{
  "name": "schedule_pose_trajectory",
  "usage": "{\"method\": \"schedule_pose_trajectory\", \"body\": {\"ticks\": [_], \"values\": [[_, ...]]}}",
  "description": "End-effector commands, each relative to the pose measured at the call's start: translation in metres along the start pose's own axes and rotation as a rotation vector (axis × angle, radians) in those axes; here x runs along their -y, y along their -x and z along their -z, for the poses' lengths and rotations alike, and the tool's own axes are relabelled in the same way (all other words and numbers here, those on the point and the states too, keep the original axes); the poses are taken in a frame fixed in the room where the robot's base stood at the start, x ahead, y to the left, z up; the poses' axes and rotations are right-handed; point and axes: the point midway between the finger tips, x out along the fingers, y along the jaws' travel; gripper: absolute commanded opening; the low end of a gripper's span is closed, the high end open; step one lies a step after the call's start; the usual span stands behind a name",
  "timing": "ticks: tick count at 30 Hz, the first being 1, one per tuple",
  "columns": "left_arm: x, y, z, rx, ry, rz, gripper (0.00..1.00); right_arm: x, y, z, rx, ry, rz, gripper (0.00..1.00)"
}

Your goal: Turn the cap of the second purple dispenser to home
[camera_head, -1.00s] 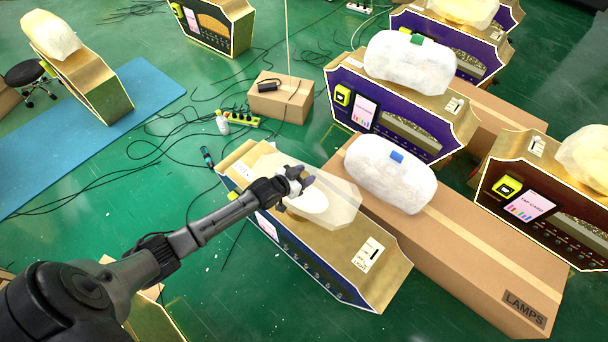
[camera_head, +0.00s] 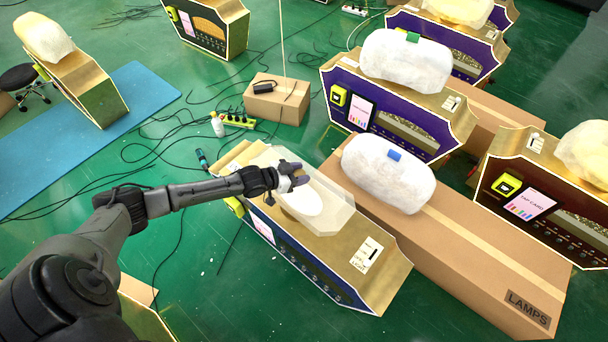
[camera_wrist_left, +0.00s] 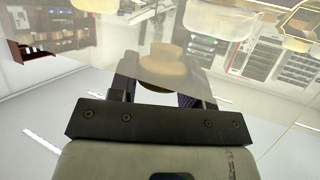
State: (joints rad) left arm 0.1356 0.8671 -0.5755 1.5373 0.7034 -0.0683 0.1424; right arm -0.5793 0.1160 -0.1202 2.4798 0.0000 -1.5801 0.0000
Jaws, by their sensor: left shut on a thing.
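I cannot read the cap's turn position. My right gripper is not in view.
A white cover with a blue block (camera_head: 388,173) lies on a long cardboard box (camera_head: 470,255) to the right. Another purple dispenser (camera_head: 385,125) stands behind, and a dark red one (camera_head: 540,195) at the right. Cables and a small box (camera_head: 277,103) lie on the green floor.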

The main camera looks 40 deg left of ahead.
Motion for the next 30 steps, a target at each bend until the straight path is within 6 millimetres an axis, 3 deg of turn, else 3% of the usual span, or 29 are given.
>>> {"method": "schedule_pose_trajectory", "body": {"ticks": [7, 8, 14, 23, 30], "values": [[-0.001, 0.0, 0.001, -0.002, 0.0, -0.001, 0.02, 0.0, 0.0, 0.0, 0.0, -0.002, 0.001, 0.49], [-0.001, 0.0, 0.001, -0.002, 0.0, -0.001, 0.47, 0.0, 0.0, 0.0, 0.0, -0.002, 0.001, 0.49], [0.0, 0.0, 0.001, -0.001, 0.001, 0.0, 0.66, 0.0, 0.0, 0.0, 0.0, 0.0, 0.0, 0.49], [0.0, 0.003, 0.0, 0.001, 0.001, 0.0, 0.66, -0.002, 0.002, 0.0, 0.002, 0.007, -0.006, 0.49], [-0.001, 0.032, 0.002, 0.004, 0.0, 0.0, 0.66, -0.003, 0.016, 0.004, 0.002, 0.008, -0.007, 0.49]]}}
